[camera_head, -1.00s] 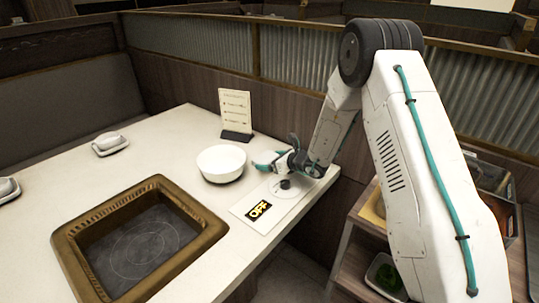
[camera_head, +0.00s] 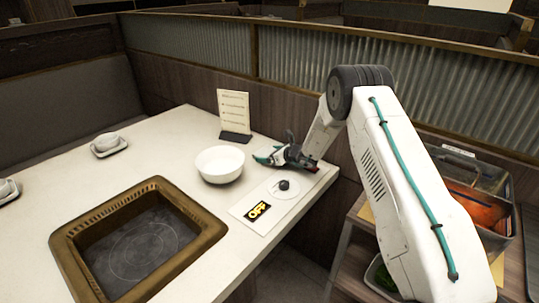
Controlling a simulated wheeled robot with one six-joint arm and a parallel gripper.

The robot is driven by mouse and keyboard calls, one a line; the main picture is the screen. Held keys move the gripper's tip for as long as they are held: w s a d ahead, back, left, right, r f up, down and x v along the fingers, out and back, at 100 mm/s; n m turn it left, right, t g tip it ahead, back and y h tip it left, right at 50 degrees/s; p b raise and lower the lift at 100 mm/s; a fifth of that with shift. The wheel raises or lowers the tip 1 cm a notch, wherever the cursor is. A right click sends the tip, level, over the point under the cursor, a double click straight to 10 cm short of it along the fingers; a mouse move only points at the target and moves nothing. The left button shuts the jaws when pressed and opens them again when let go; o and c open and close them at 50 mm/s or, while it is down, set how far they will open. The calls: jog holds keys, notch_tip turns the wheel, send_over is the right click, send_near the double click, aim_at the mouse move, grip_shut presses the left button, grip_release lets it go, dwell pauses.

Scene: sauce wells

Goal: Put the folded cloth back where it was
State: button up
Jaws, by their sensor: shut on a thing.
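My gripper (camera_head: 275,155) is above the table, right of the white bowl and just behind the round dial plate. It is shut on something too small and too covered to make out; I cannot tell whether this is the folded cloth. A pale folded bundle (camera_head: 107,141), perhaps a cloth, lies on a small white dish (camera_head: 113,152) at the far left of the table. A similar pale bundle (camera_head: 5,187) shows at the left picture edge.
The white bowl (camera_head: 220,164) stands close left of my gripper, with an upright menu card (camera_head: 234,112) behind it. A brown-framed grill (camera_head: 205,238) fills the near left. A shelf with bins (camera_head: 487,212) stands right.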

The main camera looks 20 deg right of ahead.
jog(key=shift+f, duration=0.1)
jog(key=o, duration=0.9)
jog(key=shift+c, duration=0.2)
